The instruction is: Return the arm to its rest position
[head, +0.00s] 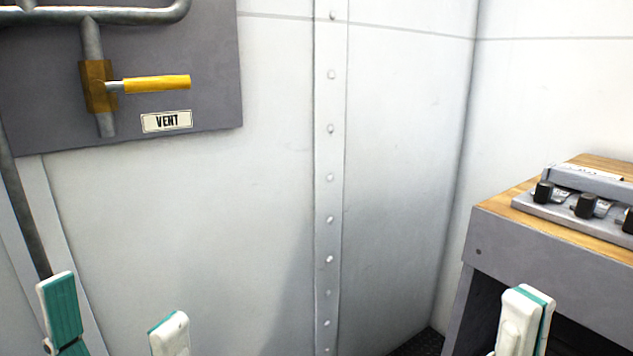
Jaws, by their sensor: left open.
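My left gripper (113,300) is at the lower left. Its two white fingers with teal pads stand wide apart, with nothing between them. It is below the vent panel, in front of the white wall. My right gripper (525,295) is at the lower right, in front of the grey-sided bench. Its white and teal finger parts overlap from this angle, so its opening cannot be judged. I see nothing held in it. Both arms behind the grippers are mostly out of the picture.
A grey panel (215,60) at the upper left carries pipes, a valve with a yellow handle (157,84) and a VENT label (167,121). A wood-topped bench (490,205) with a black-knobbed control unit (570,210) stands at the right. The middle is clear before the riveted wall (280,170).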

